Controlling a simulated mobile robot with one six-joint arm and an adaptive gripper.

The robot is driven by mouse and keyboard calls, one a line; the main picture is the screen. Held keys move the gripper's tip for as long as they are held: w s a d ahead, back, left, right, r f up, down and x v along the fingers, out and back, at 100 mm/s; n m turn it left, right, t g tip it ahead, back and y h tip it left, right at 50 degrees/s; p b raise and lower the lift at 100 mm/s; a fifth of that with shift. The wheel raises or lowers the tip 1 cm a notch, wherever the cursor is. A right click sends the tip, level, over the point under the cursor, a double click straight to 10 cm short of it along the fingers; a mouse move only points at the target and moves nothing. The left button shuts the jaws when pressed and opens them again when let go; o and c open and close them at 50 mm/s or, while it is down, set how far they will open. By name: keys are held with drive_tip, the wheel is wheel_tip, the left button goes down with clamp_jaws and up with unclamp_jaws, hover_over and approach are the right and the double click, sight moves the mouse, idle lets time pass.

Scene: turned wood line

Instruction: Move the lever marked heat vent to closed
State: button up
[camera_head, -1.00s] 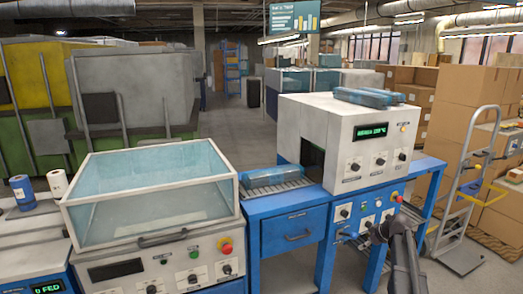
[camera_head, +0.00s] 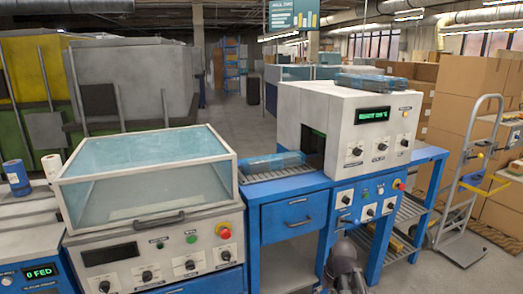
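The white heat machine (camera_head: 335,100) stands on a blue bench, with a green-lit display and a row of dark knobs on its front. Below it, a blue control panel (camera_head: 357,203) carries several dark knobs, small buttons and a red button. The labels are too small to read, so I cannot tell which control is the heat vent lever or how it is set. My gripper (camera_head: 345,250) is at the lower middle, in front of and below the blue panel. It looks dark and foreshortened, its fingers are not clear, and it appears apart from the controls.
A clear-wrapped pack (camera_head: 272,165) lies on the rollers at the machine's opening. A glass-lidded machine (camera_head: 145,185) with its own knobs and red button stands left. A hand truck (camera_head: 470,190) and stacked cartons (camera_head: 470,100) are at the right. An aisle (camera_head: 235,125) runs behind.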

drive_tip(key=s+a+f+m+g+h+b, duration=0.1)
drive_tip(key=s+a+f+m+b, duration=0.15)
drive_tip(key=s, duration=0.55)
wheel_tip(320, 180, up, 23)
drive_tip(key=p, duration=2.4)
drive_tip(key=shift+a+r, duration=0.2)
drive_tip(key=shift+a, duration=0.15)
